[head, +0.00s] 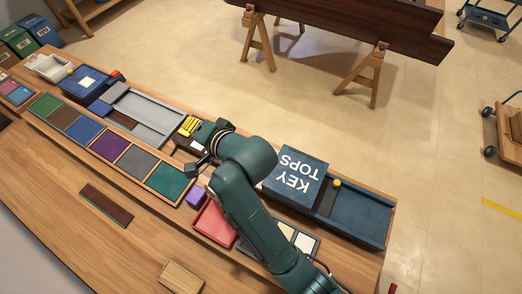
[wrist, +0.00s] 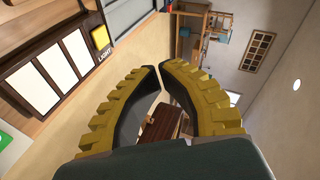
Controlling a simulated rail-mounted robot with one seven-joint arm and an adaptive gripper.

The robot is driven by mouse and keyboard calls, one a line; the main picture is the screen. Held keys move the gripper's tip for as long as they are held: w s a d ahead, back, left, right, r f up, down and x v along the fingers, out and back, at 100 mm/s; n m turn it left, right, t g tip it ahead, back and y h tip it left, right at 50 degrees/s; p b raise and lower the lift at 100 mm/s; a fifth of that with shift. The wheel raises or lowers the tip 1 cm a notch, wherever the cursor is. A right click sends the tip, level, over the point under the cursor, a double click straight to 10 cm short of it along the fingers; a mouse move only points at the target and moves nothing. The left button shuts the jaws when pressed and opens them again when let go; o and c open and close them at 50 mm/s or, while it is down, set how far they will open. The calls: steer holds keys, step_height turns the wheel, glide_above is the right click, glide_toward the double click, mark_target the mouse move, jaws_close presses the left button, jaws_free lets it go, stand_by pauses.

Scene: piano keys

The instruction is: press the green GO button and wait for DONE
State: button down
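My gripper (head: 186,127) reaches out over the long wooden bench in the head view, its yellow fingers level above the bench top. In the wrist view my gripper (wrist: 158,68) has its two curved yellow fingertips drawn together, with only a thin slit between them and nothing held. A green patch with a white mark (wrist: 8,143) is cut off at the lower left edge of the wrist view, well apart from the fingers; I cannot tell whether it is the GO button. No DONE sign is readable in either view.
The bench holds a row of coloured trays (head: 108,147), a grey channel (head: 150,112), a blue box (head: 87,83) and a KEY TOPS box (head: 296,181). A yellow square beside a LIGHT label (wrist: 101,37) shows in the wrist view. A dark wooden body (head: 350,20) stands on sawhorses behind.

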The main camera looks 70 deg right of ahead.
steer(key=s+d+f+m+g+p, duration=0.3)
steer(key=s+d+f+m, duration=0.2)
steer(key=s+f+m, duration=0.1)
steer(key=s+d+f+m+g+y+p, duration=0.1)
steer(key=s+d+f+m+g+p, duration=0.2)
steer(key=s+d+f+m, duration=0.2)
steer(key=s+f+m, duration=0.2)
steer(key=s+m, duration=0.1)
steer(key=shift+f+p, duration=0.25)
steer(key=shift+p, duration=0.1)
steer(key=shift+f, duration=0.1)
step_height(320, 180, down, 6)
steer(key=b, duration=0.7)
steer(key=shift+f+b, duration=0.15)
steer(key=shift+b, duration=0.25)
steer(key=shift+f+b, duration=0.4)
steer(key=shift+f, duration=0.7)
steer(key=shift+f, duration=0.15)
steer(key=shift+f, duration=0.3)
